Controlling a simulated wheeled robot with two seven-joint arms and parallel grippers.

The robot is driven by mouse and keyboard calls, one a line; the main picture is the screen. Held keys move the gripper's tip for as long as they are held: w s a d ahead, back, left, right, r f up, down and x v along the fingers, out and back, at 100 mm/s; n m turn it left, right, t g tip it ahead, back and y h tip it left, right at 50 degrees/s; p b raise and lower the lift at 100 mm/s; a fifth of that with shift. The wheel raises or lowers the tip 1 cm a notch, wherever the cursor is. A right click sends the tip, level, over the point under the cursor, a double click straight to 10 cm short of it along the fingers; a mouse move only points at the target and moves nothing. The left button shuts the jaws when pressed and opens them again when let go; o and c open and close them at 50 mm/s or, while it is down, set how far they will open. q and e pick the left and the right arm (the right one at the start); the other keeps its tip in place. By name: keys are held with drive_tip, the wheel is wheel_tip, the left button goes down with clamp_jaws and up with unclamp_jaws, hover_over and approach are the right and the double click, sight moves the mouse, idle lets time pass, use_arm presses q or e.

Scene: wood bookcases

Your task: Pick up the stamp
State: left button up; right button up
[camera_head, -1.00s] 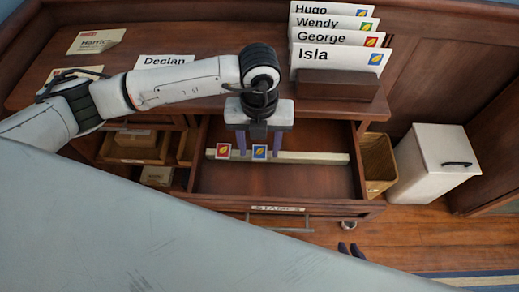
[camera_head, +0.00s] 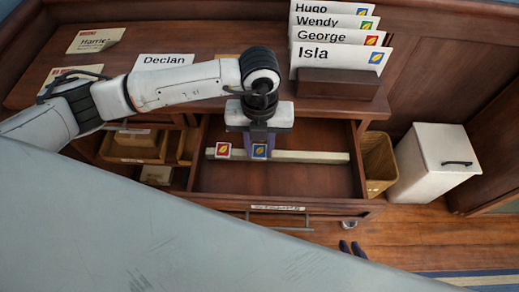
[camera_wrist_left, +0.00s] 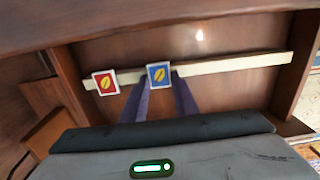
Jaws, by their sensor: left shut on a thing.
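A blue stamp (camera_head: 259,151) with a yellow leaf stands at the pale strip (camera_head: 310,157) in the open drawer. My left gripper (camera_head: 258,142) points down into the drawer and is shut on this stamp. In the left wrist view the blue stamp (camera_wrist_left: 159,75) sits between the purple fingertips. A red stamp (camera_head: 223,150) with a yellow leaf stands to its left at the same strip, clear of the fingers. The tips of my right gripper (camera_head: 351,248) show low, in front of the drawer, apart and with nothing between them. The rest of it is hidden.
The drawer (camera_head: 275,178) is otherwise bare. Envelopes named Isla (camera_head: 335,57), George, Wendy and Hugo stand in a wooden holder (camera_head: 338,84) on the desk. A Declan envelope (camera_head: 165,61) lies behind my left arm. A wicker basket (camera_head: 378,165) and white bin (camera_head: 433,165) stand at right.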

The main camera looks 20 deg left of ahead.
sight(259, 153)
use_arm(q)
drive_tip(key=shift+r, duration=0.2)
wheel_tip(259, 153, up, 10)
idle(0.4)
drive_tip(key=shift+f, duration=0.1)
idle(0.7)
